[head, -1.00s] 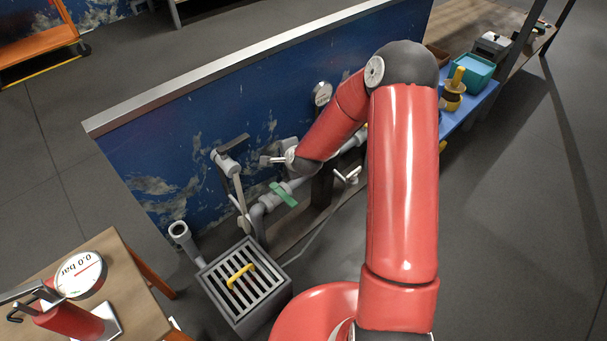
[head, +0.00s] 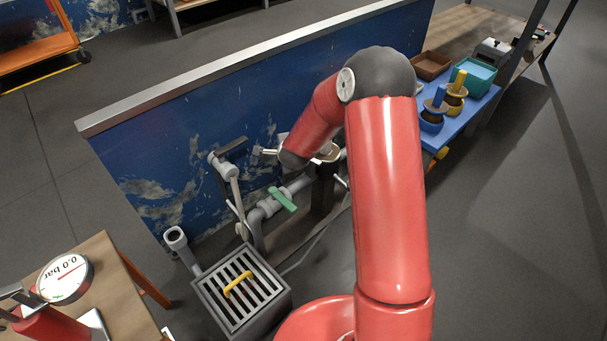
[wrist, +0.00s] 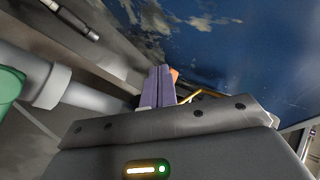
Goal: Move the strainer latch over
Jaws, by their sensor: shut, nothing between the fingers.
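My gripper (wrist: 157,76) shows in the wrist view with its two purple-grey fingers pressed together and nothing between them. A small orange part (wrist: 174,75) shows just beyond the fingertips, beside a thin yellow rod (wrist: 190,96). I cannot tell whether the fingers touch the orange part, or whether it belongs to the strainer latch. In the head view my bent red arm covers the pipework around my gripper, so the fingers are not clearly seen there. I cannot pick out the strainer latch with certainty in either view.
A grey pipe (wrist: 95,97) and a green valve handle (wrist: 8,88) lie left of my fingers; the handle also shows in the head view (head: 283,199). A blue wall panel (head: 150,165) stands behind. A grated box (head: 258,309) and a gauge (head: 65,278) stand front left.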

